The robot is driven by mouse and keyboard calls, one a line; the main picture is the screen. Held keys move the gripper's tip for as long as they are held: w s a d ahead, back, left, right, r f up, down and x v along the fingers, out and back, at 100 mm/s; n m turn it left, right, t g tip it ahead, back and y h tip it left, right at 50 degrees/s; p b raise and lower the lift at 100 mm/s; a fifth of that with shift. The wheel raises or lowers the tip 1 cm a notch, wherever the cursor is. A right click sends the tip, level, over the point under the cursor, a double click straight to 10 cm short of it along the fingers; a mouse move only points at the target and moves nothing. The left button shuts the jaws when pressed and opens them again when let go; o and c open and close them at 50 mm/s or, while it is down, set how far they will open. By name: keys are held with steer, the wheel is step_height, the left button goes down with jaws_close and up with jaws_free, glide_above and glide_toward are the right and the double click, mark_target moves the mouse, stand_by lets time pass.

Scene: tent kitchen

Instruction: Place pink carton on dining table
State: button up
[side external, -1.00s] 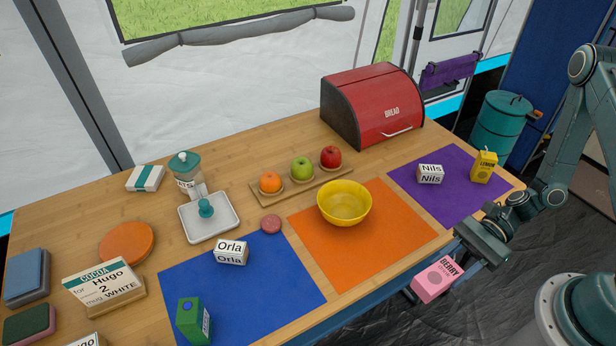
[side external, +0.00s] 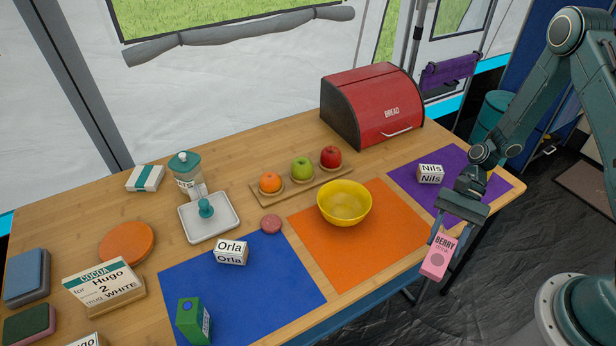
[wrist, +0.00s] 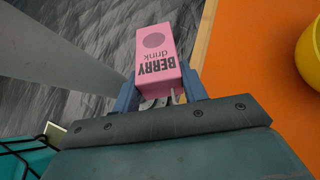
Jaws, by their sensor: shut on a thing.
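The carton is not over the tabletop in the side view.
A yellow bowl (side external: 344,204) stands on the orange mat. The purple mat (side external: 408,180) holds a Nils card (side external: 430,174). The blue mat (side external: 270,285) holds an Orla card (side external: 231,252) and a green carton (side external: 193,321). The orange mat's front part is bare.

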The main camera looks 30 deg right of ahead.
steer(key=w+d+r+n+t+h, duration=0.3)
steer(key=w+r+n, duration=0.7)
steer(key=w+n, duration=0.1)
steer(key=w+d+r+n+t+h, duration=0.2)
steer(key=w+d+r+n+t, duration=0.2)
steer(key=w+r+n, duration=0.7)
steer(key=w, duration=0.2)
steer(key=shift+w+t+h, duration=0.3)
steer(key=shift+w+h, duration=0.05)
steer(key=shift+h, duration=0.05)
steer(key=shift+f, duration=0.15)
step_height(320, 180, down, 20)
steer(key=shift+r, duration=0.1)
stand_by(0.4)
steer(key=o, duration=1)
